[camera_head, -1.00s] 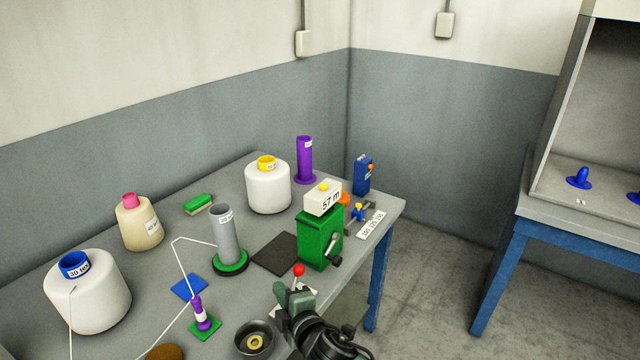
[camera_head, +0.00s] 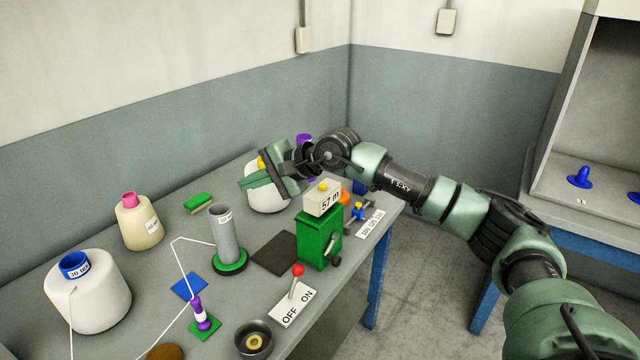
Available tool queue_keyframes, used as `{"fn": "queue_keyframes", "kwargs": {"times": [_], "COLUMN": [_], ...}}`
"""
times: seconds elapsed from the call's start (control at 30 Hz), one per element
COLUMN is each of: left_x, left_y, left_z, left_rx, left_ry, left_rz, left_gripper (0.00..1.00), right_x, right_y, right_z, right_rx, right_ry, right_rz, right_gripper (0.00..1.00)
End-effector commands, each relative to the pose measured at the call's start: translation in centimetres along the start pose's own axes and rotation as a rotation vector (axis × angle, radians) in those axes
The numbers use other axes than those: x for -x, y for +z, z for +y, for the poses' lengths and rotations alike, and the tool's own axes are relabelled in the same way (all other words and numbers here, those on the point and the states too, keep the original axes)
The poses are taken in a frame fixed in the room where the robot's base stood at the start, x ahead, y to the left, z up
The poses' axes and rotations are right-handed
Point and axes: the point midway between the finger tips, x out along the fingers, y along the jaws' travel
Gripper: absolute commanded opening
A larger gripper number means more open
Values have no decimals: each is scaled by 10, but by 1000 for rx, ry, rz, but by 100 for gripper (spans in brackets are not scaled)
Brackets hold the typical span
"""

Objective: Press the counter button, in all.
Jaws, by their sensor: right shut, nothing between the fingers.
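The counter (camera_head: 320,238) is a green box with a crank on its side, standing near the table's right edge. Its white display box (camera_head: 322,203) reads "57 m". A small yellow button (camera_head: 323,187) sits on top of the display. My right arm reaches in from the right, passing behind and above the counter. My right gripper (camera_head: 254,182) is shut and empty. It points left in front of the white yarn cone (camera_head: 266,201), up and left of the button and apart from it. My left gripper is out of view.
A grey tube on a green base (camera_head: 230,262), a cream cone (camera_head: 140,228) and a blue-topped cone (camera_head: 90,300) stand to the left. A red-knobbed ON/OFF lever (camera_head: 297,272) is at the front. The purple spool (camera_head: 304,138) is mostly hidden by my arm.

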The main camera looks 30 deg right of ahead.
Motion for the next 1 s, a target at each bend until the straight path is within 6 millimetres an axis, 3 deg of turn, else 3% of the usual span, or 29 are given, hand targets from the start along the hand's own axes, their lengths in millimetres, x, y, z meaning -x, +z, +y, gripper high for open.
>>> {"fn": "queue_keyframes", "kwargs": {"times": [0.03, 0.2, 0.4, 0.6, 1.0], "left_x": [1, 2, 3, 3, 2], "left_y": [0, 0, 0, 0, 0], "left_z": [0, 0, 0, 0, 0], "left_rx": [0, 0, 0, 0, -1], "left_ry": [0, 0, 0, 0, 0], "left_rz": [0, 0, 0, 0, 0], "left_gripper": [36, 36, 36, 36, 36], "right_x": [15, 63, 111, 132, 133], "right_y": [-24, -90, -138, -156, -157], "right_z": [-3, -2, 0, 1, 2], "right_rx": [81, 292, 415, 456, 458], "right_ry": [42, 204, 343, 404, 407], "right_rz": [66, 250, 383, 433, 435], "right_gripper": [0, 0, 0, 0, 0]}}
